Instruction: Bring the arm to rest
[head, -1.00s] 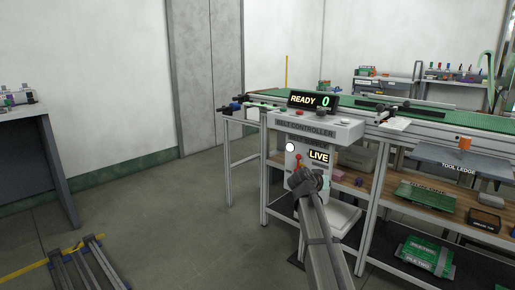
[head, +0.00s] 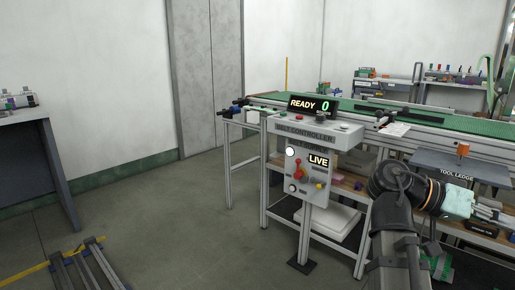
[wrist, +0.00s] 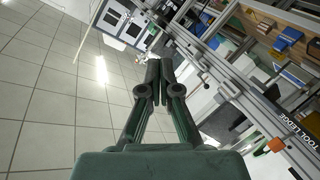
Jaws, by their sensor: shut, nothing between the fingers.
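My gripper (wrist: 159,80) is shut and empty in the wrist view, with its dark fingers together over the open floor beside the bench frame. In the head view my arm rises at the lower right, and its wrist end points right, in front of the shelves below the tool ledge (head: 450,167). The fingertips are hard to make out there.
The belt controller (head: 305,140) with a READY 0 display stands left of my arm, its LIVE panel (head: 309,175) on a post below. A green conveyor (head: 450,123) runs behind. A dark table (head: 35,165) stands at far left.

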